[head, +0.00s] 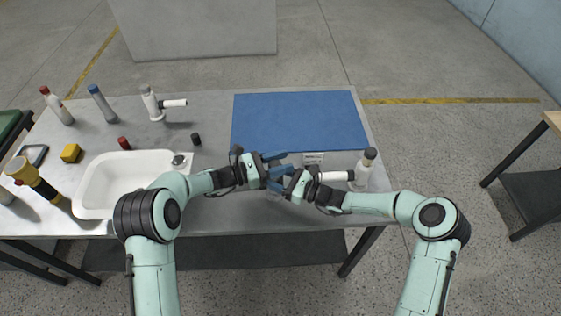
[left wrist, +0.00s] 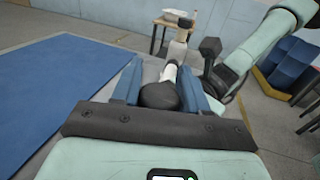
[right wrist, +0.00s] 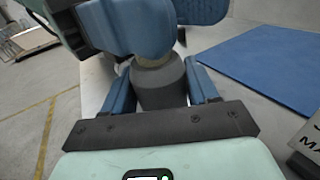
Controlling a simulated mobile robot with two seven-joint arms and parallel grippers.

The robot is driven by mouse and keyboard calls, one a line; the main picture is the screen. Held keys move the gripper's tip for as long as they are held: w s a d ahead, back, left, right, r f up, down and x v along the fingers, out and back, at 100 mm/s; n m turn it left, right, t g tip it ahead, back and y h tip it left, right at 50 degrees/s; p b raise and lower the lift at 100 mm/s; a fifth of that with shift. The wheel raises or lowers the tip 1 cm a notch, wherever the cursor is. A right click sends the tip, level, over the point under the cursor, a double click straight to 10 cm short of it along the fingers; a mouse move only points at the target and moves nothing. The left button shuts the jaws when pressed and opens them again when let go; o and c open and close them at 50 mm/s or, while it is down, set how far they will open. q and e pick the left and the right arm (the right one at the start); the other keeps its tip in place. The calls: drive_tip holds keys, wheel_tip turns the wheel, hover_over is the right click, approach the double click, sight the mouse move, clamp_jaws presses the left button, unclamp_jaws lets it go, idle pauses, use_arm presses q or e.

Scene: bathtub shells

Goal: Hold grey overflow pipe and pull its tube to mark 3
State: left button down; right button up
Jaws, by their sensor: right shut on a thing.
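My right gripper (head: 285,183) is shut on a dark grey cylinder (right wrist: 160,85), seen between its blue fingers in the right wrist view. A narrower pale neck shows at its top, partly hidden by my left gripper's blue fingers. My left gripper (head: 275,168) is close to the right one. In the left wrist view its fingers flank a dark grey rounded end (left wrist: 160,96); whether they touch it is unclear. Beyond that end is a white horizontal tube (head: 335,176) on a standing grey-capped white fitting (head: 365,168). I cannot make out any marks.
A blue mat (head: 300,118) lies behind my grippers, with a printed label (head: 313,158) below it. A white tub (head: 115,175) stands left. A second fitting with a side tube (head: 152,103), red-topped and blue-topped bottles (head: 100,102) and small caps are at the back left.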

use_arm(q)
wheel_tip(320, 180, up, 6)
drive_tip(key=shift+r, duration=0.1)
idle(0.4)
drive_tip(key=c, duration=0.7)
unclamp_jaws()
drive_tip(key=shift+o, duration=0.2)
drive_tip(key=v, duration=1.2)
